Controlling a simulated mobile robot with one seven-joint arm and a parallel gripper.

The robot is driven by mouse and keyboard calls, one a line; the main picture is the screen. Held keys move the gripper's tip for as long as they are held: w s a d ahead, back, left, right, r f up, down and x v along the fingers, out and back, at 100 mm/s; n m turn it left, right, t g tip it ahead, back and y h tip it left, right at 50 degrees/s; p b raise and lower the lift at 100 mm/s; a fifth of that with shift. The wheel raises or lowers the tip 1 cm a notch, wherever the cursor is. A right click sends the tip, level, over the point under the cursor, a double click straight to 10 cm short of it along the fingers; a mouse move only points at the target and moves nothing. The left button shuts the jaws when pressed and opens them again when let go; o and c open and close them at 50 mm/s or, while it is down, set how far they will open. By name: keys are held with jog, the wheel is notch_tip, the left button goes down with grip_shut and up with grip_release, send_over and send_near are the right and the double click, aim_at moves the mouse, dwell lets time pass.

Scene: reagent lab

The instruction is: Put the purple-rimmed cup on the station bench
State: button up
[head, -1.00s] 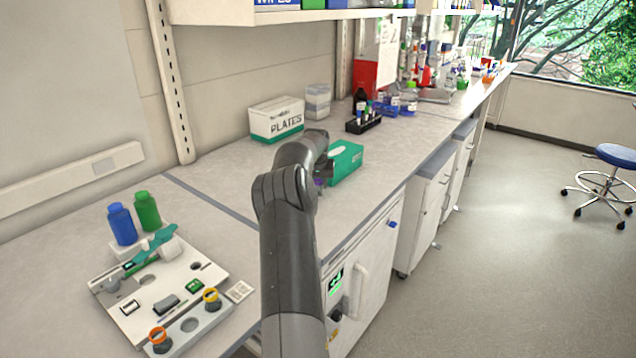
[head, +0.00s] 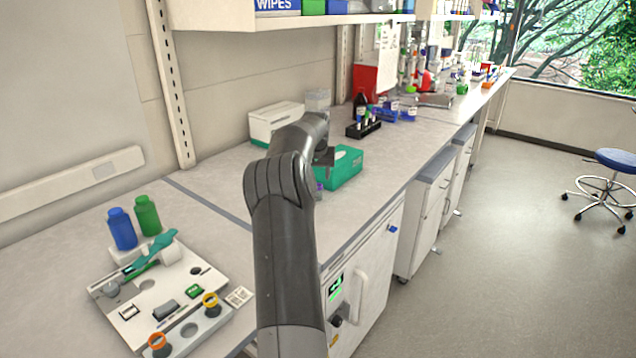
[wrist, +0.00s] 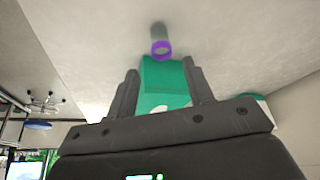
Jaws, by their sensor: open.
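The purple-rimmed cup (wrist: 161,47) stands on the bench top in the wrist view, just beyond my fingertips and roughly centred between them. In the head view only a bit of its purple rim (head: 319,187) shows beside my arm; the rest is hidden. My gripper (wrist: 160,70) is open, with nothing between its fingers touching them. In the head view my arm covers most of the gripper. The station bench (head: 215,225) is the near left bench section, holding a white station board (head: 140,318).
A teal box (head: 345,168) lies close to my gripper. A white box (head: 275,122) and a dark rack (head: 364,129) stand behind. The board holds orange-rimmed (head: 158,342) and yellow-rimmed (head: 211,302) cups; blue (head: 122,230) and green (head: 147,216) bottles stand behind it.

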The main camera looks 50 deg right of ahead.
jog(key=shift+v, duration=1.3)
jog(key=a+r+n+t+y, duration=0.15)
jog(key=a+r, duration=0.25)
jog(key=a, duration=0.9)
jog(key=s+a+r+n, duration=0.15)
jog(key=a+r, duration=0.35)
jog(key=a, duration=0.7)
jog(key=a+r+n+t+y, duration=0.15)
jog(key=a+r, duration=0.25)
jog(key=a, duration=0.9)
jog(key=s+a+f+n, duration=0.1)
jog(key=s+a+n, duration=0.1)
jog(key=s+a, duration=0.5)
jog(key=s+a+f+n+y, duration=0.1)
jog(key=s+a+n, duration=0.2)
jog(key=s+a, duration=0.4)
jog(key=a, duration=0.6)
jog(key=shift+f, duration=0.25)
jog(key=shift+n, duration=0.95)
jog(key=s+a+f, duration=0.1)
jog(key=s, duration=0.1)
jog(key=s+a+f, duration=0.3)
jog(key=s+a, duration=0.1)
jog(key=s, duration=0.1)
jog(key=shift+f, duration=0.2)
jog(key=shift+o, duration=0.4)
jog(key=shift+s+f, duration=0.25)
jog(key=shift+s, duration=0.05)
